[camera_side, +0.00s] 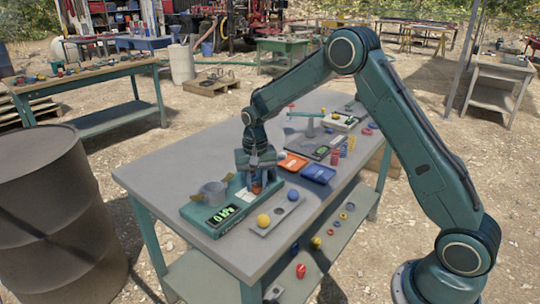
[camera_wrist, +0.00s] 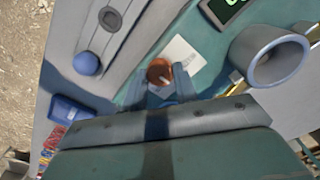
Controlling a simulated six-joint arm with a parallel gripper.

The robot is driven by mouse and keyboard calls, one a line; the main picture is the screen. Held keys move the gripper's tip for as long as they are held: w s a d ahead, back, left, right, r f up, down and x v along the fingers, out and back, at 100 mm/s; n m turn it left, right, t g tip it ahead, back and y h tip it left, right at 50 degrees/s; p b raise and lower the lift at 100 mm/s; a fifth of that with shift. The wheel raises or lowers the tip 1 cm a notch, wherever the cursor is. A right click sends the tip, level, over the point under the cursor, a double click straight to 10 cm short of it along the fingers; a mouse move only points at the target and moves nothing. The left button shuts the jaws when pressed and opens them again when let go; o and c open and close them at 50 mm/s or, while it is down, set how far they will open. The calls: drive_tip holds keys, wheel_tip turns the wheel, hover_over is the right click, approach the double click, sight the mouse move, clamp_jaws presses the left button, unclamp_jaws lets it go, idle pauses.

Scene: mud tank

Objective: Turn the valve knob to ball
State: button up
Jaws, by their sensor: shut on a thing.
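The valve knob (camera_wrist: 159,72) is round and orange-brown, with a pale mark on its top. It sits on the green valve unit (camera_side: 208,215), beside a white card (camera_wrist: 182,54) whose markings I cannot read. In the side view the knob (camera_side: 257,188) shows low between my fingers. My gripper (camera_side: 256,178) points down and is shut on the knob, with one finger on each side in the wrist view (camera_wrist: 161,84). The unit carries a grey cup (camera_side: 213,192) and a lit display (camera_side: 223,214) that seems to read 0 kPa. The knob's exact setting is unclear.
A grey plate (camera_side: 259,232) beside the unit bears a yellow ball (camera_side: 263,220), a dark round recess (camera_wrist: 110,18) and a blue ball (camera_side: 293,195). Orange (camera_side: 292,162) and blue (camera_side: 319,174) trays stand behind. The table's left part (camera_side: 160,180) is clear.

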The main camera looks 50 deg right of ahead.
sight(256, 185)
drive_tip(key=o, duration=1)
drive_tip(key=shift+r, duration=0.1)
wheel_tip(256, 185, up, 14)
drive_tip(key=shift+f, duration=0.15)
idle(0.5)
